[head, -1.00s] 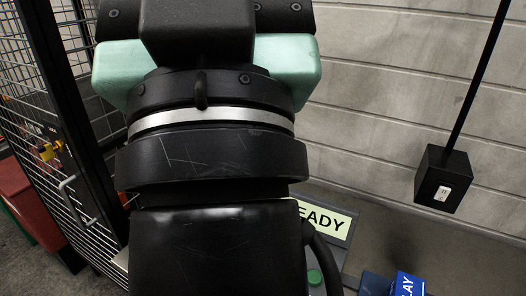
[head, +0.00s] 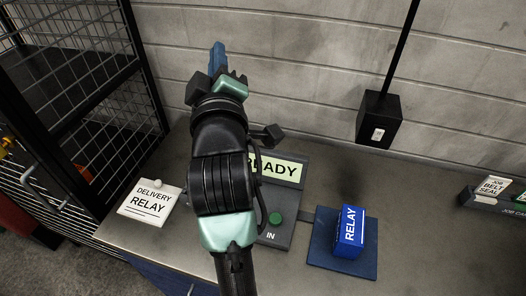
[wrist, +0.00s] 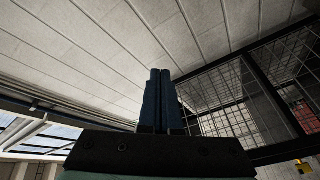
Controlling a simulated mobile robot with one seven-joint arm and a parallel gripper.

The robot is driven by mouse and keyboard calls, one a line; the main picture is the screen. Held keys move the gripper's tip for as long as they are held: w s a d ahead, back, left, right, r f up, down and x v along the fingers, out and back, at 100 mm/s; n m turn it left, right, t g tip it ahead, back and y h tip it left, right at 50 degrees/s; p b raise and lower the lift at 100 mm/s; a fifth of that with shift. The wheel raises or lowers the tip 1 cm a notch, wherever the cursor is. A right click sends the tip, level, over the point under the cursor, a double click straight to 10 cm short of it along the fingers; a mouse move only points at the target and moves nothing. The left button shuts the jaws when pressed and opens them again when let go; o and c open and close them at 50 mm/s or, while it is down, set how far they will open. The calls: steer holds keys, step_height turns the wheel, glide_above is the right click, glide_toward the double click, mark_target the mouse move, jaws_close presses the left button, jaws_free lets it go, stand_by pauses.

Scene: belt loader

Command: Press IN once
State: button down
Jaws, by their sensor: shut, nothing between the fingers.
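The green IN button (head: 276,217) sits on a grey control panel (head: 284,240) on the bench, with the label IN below it. A lit READY display (head: 283,169) stands behind the button, its left part hidden by my arm. My gripper (head: 217,50) is raised above and behind the panel, pointing up, apart from the button. In the wrist view its two blue fingers (wrist: 156,95) are together with nothing between them.
A blue RELAY block (head: 349,232) stands on a blue pad (head: 325,249) right of the panel. A white DELIVERY RELAY card (head: 151,202) lies left. A black box (head: 378,120) hangs on a pole. Wire-mesh shelving (head: 95,85) is at left, with a tray (head: 492,199) at far right.

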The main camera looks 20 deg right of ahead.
steer(key=w+d+f+n+g+p, duration=0.1)
steer(key=d+f+n+g+p, duration=0.1)
steer(key=f, duration=0.4)
steer(key=w+d+f+n+g+p, duration=0.1)
steer(key=d+f+n+g+p, duration=0.15)
steer(key=f, duration=0.25)
steer(key=n+g+h+p, duration=0.1)
steer(key=n+g+p, duration=0.55)
steer(key=n, duration=0.25)
glide_above(274, 221)
step_height(274, 221, down, 20)
steer(key=shift+f+b, duration=0.15)
steer(key=shift+b, duration=0.2)
steer(key=shift+f+m, duration=0.15)
steer(key=shift+m, duration=0.1)
step_height(274, 221, down, 7)
steer(key=b, duration=0.7)
steer(key=shift+f+b, duration=0.55)
steer(key=shift+f, duration=0.15)
steer(key=shift+f, duration=0.45)
